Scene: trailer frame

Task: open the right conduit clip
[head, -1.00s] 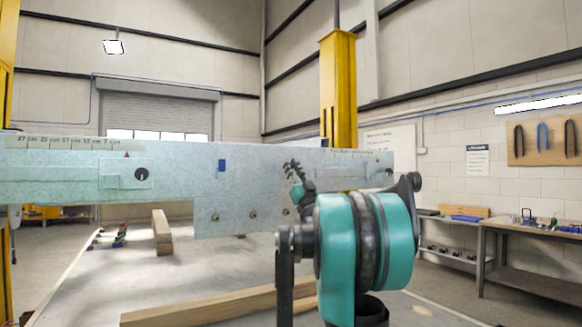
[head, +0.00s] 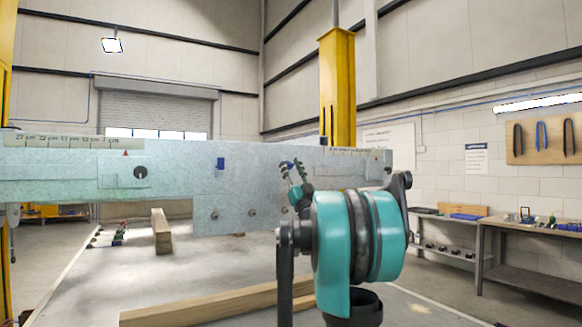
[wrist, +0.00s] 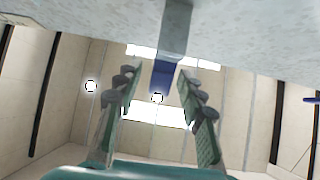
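The pale galvanised trailer rail (head: 60,165) runs across the head view. A small blue clip (head: 220,164) sits on its face left of my gripper. My gripper (head: 292,166) is at the rail's face farther right, with a little blue at its tips; my wrist hides part of this area. In the wrist view, my gripper (wrist: 155,85) is open, one finger on each side of a blue clip part (wrist: 163,77). A grey piece (wrist: 177,28) joins that part to the rail above. Gaps show on both sides, and I see no clear finger contact.
A yellow post (head: 338,90) stands behind the rail. Timber beams (head: 215,303) lie on the pale surface below. A workbench (head: 530,228) is at the far right.

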